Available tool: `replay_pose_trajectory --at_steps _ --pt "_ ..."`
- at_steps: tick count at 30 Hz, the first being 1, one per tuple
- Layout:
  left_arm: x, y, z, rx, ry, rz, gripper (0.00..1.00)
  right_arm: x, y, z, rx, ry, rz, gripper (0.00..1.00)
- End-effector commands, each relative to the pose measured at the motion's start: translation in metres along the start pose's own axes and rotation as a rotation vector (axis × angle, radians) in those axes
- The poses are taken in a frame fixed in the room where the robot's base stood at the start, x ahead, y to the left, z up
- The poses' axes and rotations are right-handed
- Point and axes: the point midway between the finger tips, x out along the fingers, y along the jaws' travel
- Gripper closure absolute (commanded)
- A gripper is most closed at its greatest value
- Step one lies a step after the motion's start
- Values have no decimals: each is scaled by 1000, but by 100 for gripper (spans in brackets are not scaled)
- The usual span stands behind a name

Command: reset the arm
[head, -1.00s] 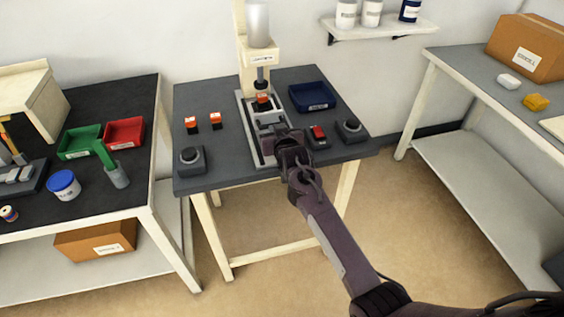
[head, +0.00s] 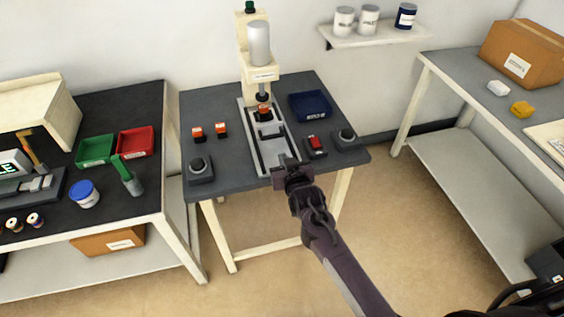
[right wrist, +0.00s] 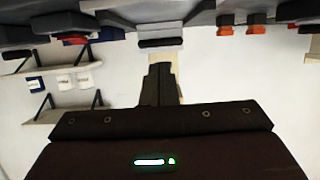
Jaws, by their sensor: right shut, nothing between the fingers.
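My right gripper (head: 287,167) is at the front edge of the small grey table (head: 225,108), in front of the press. It is shut and empty. In the right wrist view its dark fingers (right wrist: 157,85) are together, with the scene upside down around them. The press (head: 260,70) stands at the back of the table, with an orange part (head: 264,112) under its ram. My left gripper is not in view.
Two orange parts (head: 209,130) lie left of the press track.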

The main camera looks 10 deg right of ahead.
Motion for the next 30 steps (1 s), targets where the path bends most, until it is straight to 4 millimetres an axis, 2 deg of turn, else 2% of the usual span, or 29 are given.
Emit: replay_pose_trajectory --at_steps 1,5,21,23,26,29,30 --pt "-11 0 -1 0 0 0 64 -8 0 -4 0 -1 0 100" --pt "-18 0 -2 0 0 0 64 -18 0 -1 0 -1 0 100" --pt "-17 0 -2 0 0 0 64 -19 0 1 -1 0 0 100" --pt "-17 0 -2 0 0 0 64 -19 0 6 -2 -9 -1 100" --pt "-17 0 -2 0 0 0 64 -21 1 35 -13 -58 -4 100" --pt "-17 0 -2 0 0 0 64 -28 2 91 -35 -156 -14 100" --pt "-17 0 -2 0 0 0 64 -33 3 120 -45 -207 -18 100"
